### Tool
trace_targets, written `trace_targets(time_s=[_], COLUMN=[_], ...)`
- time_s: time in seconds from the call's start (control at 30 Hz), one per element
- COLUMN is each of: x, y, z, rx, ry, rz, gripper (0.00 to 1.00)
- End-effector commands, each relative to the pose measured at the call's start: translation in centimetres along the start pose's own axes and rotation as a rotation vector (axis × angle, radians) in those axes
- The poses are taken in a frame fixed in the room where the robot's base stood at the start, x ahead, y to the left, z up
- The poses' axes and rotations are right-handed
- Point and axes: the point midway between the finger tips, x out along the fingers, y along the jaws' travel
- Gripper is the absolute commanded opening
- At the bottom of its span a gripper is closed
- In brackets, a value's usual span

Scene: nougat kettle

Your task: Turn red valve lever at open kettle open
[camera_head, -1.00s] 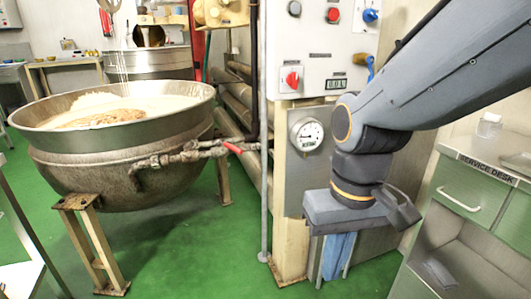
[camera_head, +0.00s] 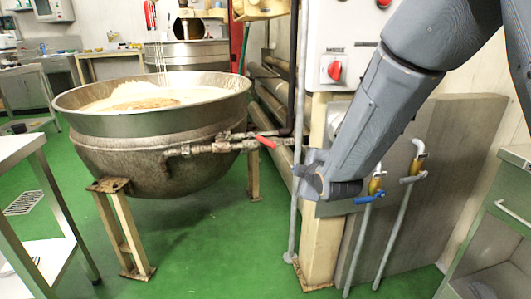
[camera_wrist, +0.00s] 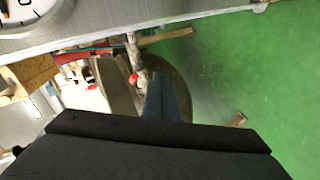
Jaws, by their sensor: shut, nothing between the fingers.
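The open kettle (camera_head: 165,130) is a large steel bowl on legs at the left in the head view, holding pale contents. Its red valve lever (camera_head: 265,141) sits on the pipe fitting at the bowl's right side, pointing left and slightly up. In the wrist view the red lever (camera_wrist: 133,78) shows small, just left of my fingers. My gripper (camera_wrist: 158,78) is shut and empty there, its blue-grey fingers pointing towards the kettle pipe. In the head view my wrist is right of and below the lever, apart from it; the fingers cannot be made out there.
A post and control panel (camera_head: 338,50) with a red switch stand right of the lever. Pipes with a blue-handled valve (camera_head: 368,198) are close to my wrist. A green-grey desk (camera_head: 500,215) is at the right. Green floor (camera_head: 215,250) is clear before the kettle.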

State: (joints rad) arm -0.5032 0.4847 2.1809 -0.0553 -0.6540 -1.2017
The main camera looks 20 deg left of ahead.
Motion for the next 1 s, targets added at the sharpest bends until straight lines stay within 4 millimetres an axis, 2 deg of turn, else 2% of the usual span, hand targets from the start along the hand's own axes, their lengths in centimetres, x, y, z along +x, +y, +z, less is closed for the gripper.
trace_targets(time_s=[0.03, 0.1, 0.2, 0.3, 0.47, 0.63, 1.0], x=[2.0, 3.9, 5.5, 6.3, 6.7, 7.7, 13.8], y=[-0.8, -0.9, -1.2, -1.7, -2.0, -1.5, 1.2], z=[-1.3, -3.1, -5.3, -7.0, -8.3, -9.0, -11.1], rx=[-0.088, -0.212, -0.356, -0.46, -0.541, -0.556, -0.554], ry=[0.044, 0.098, 0.152, 0.184, 0.201, 0.204, 0.204], rz=[0.053, 0.15, 0.275, 0.376, 0.466, 0.485, 0.484], gripper=[0.0, 0.0, 0.0, 0.0, 0.0, 0.0, 0.0])
